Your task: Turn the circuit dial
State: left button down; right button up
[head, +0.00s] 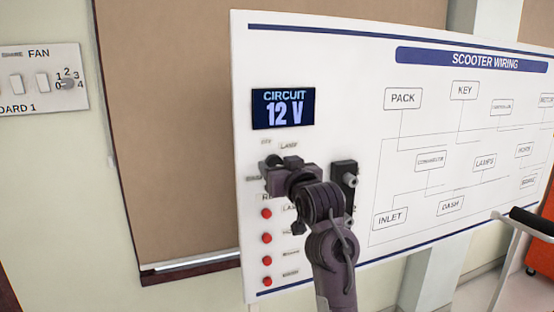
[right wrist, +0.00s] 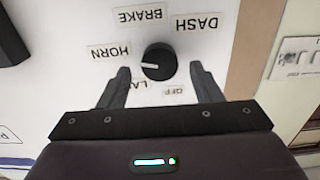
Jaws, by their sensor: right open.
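The circuit dial (right wrist: 158,62) is a round black knob with a white pointer mark on a white panel. In the right wrist view it sits between my two fingertips, with a gap on each side. The mark points left in that view, between the HORN and the partly hidden LAMPS label. DASH, BRAKE and OFF labels also surround it. My right gripper (head: 283,172) is open in front of the board and hides most of the dial in the head view. The display (head: 284,108) above reads CIRCUIT 12 V. My left gripper is out of view.
The white SCOOTER WIRING board (head: 340,85) carries a diagram on its right. Red buttons (head: 266,239) run down its lower left. A black block (head: 344,185) juts out right of my gripper. A fan switch panel (head: 38,80) is at far left.

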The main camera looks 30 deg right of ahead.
jog(key=shift+w+d, duration=0.15)
jog(key=shift+w, duration=0.55)
jog(key=c, duration=1)
jog(key=shift+m, duration=0.3)
